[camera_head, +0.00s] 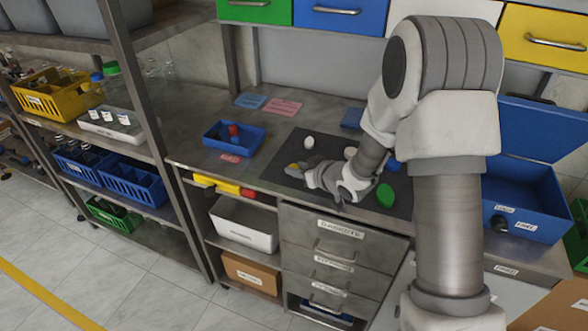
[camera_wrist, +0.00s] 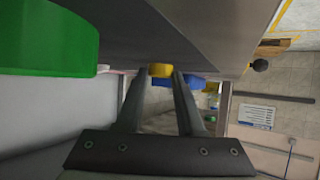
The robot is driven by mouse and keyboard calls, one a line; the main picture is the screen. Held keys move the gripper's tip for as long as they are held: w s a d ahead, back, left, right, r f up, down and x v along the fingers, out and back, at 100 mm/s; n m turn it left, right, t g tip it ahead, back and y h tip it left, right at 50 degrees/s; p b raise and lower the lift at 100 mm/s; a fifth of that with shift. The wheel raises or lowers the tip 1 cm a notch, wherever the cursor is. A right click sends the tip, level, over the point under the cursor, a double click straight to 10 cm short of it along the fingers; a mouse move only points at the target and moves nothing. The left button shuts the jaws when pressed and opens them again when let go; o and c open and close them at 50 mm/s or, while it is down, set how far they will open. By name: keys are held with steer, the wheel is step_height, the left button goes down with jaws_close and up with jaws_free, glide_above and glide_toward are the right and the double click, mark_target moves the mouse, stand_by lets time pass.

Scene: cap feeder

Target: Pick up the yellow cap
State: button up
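The yellow cap (camera_head: 293,166) lies near the left front part of the dark mat (camera_head: 283,152) on the worktop. My gripper (camera_head: 296,171) is low over the mat, right at this cap, and partly covers it. In the wrist view the yellow cap (camera_wrist: 161,70) shows between the two fingertips of my gripper (camera_wrist: 159,76). The fingers stand apart, with a thin gap at the left of the cap. I cannot tell whether the right finger touches it. No grip on the cap is visible.
A green cap (camera_head: 386,195) lies right of my gripper; a large green round thing (camera_wrist: 50,38) looms close in the wrist view. White caps (camera_head: 309,142) (camera_head: 350,152) and a blue cap (camera_head: 393,165) are nearby. A blue tray (camera_head: 215,143) with red contents stands left.

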jaws_close()
steer(key=shift+r, duration=0.1)
